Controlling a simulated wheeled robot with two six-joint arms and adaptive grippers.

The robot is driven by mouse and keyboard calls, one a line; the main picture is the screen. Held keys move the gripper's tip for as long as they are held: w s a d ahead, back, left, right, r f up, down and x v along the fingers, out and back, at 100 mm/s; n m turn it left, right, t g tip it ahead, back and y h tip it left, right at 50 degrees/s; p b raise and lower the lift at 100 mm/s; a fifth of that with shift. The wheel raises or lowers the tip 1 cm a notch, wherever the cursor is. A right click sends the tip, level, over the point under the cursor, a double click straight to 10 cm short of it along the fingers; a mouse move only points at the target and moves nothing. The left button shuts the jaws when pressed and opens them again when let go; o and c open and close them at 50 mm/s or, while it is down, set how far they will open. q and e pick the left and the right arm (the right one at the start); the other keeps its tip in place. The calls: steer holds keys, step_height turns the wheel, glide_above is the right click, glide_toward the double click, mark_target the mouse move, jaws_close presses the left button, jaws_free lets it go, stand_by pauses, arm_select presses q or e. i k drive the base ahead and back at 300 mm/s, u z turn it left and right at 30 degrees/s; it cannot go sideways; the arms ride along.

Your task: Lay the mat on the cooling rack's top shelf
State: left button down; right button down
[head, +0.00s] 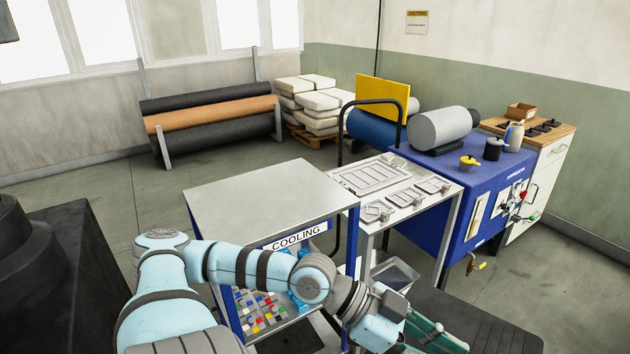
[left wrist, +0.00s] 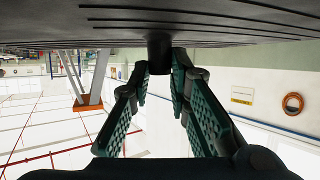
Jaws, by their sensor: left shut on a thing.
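The cooling rack (head: 205,205) stands in the middle of the head view, with blue posts, a COOLING sign and a bare grey top shelf. My left gripper (head: 447,342) is low at the right of the rack, partly cut off by the lower edge. In the left wrist view, my left gripper (left wrist: 159,72) is shut on a dark stem-like grip (left wrist: 160,50) of a broad black ridged mat (left wrist: 210,22). In the head view a dark slab, apparently this mat (head: 490,325), lies beside the gripper's fingers. My right gripper is not in view.
A grey table (head: 340,182) with moulded plates and a black hoop rail (head: 370,102) adjoins the rack's right. A blue machine (head: 430,205) stands beyond it. Coloured blocks (head: 262,312) sit on a lower rack shelf. A dark block (head: 70,260) stands at the left.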

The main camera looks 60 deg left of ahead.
mark_target(278, 197)
steer(key=i, duration=0.4)
steer(key=u, duration=3.4)
steer(key=i, duration=1.35)
steer(key=z, duration=2.85)
